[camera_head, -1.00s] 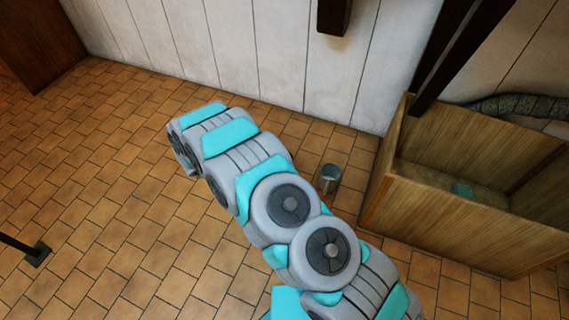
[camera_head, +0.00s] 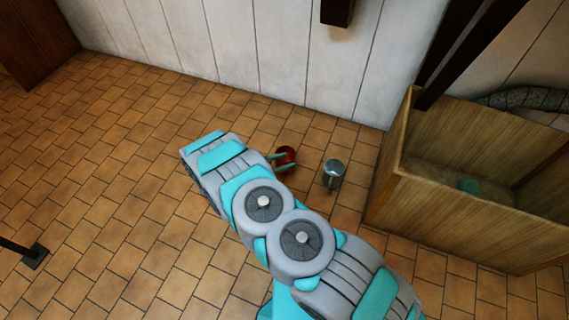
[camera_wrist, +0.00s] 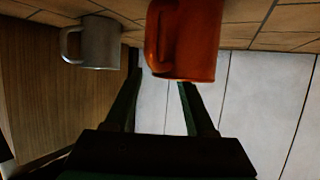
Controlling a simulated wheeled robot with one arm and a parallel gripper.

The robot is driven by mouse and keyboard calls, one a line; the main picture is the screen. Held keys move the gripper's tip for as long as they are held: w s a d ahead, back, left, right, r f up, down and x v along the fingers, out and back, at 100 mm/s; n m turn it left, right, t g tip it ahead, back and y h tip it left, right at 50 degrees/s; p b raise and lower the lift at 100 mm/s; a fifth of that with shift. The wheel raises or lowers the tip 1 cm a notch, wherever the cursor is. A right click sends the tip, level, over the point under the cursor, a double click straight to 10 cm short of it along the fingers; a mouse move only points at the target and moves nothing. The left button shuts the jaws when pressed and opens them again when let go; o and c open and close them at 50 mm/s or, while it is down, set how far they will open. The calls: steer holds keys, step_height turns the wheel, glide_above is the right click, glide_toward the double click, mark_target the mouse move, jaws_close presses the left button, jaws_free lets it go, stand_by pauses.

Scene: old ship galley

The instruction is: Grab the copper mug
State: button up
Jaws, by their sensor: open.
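The copper mug (camera_head: 288,153) stands on the tiled floor near the white wall, partly hidden by my gripper (camera_head: 279,162). In the wrist view the orange-red copper mug (camera_wrist: 190,40) appears upside down, with its handle to the left. My gripper (camera_wrist: 160,84) is open in the wrist view. Its two fingers point toward the mug, and the tips are at or close to it. I cannot tell whether they touch it. Nothing is visibly held.
A grey metal mug (camera_head: 334,173) stands just right of the copper one; it also shows in the wrist view (camera_wrist: 98,43). A wooden crate (camera_head: 480,215) stands to the right. The white wall (camera_head: 270,50) is behind. The floor at left is mostly clear.

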steer(key=x, duration=0.3)
jaws_close()
stand_by(0.4)
stand_by(1.0)
